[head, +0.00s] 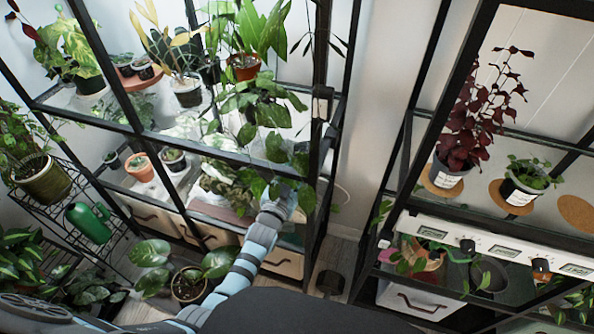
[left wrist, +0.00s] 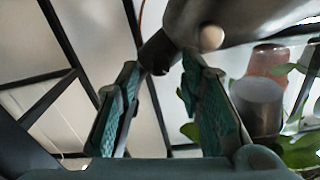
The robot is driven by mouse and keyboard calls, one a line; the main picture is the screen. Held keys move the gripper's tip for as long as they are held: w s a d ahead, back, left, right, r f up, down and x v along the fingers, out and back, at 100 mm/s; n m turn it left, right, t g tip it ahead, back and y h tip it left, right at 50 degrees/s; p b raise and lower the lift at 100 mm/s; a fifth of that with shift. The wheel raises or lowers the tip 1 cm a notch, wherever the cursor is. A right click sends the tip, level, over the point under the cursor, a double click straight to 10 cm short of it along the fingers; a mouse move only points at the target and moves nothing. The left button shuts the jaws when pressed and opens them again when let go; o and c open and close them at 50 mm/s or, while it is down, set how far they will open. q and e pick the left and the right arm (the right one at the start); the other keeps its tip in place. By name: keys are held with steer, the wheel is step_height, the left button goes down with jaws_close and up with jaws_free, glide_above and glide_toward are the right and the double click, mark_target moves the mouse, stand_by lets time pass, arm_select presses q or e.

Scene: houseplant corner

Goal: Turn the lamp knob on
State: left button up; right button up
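A white panel (head: 500,246) with small displays runs along the front of the right shelf. It carries a dark knob (head: 467,245) and another knob (head: 541,265) with an orange-brown part; I cannot tell how either is turned. My left gripper (head: 292,190) is well left of the panel, by the left shelf's corner post and partly hidden by leaves. In the left wrist view its teal fingers (left wrist: 160,85) stand apart with nothing held between them. A dark stub (left wrist: 157,52) shows beyond the fingertips, and a beige round end (left wrist: 212,38) lies above right. My right gripper is out of view.
The left shelf (head: 130,128) is crowded with potted plants, and leaves hang around my left arm. A dark-red plant (head: 470,120) and a small green plant (head: 527,175) stand above the panel. A green watering can (head: 88,222) is at left. Free room lies between the shelves.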

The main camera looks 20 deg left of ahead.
arm_select(q)
steer(key=shift+w, duration=0.4)
jaws_close()
steer(key=shift+m, duration=0.4)
steer(key=m+b, duration=0.1)
steer(key=m, duration=0.7)
steer(key=m+b, duration=0.2)
steer(key=m, duration=0.6)
steer(key=shift+r+m, duration=0.2)
steer(key=shift+m, duration=0.1)
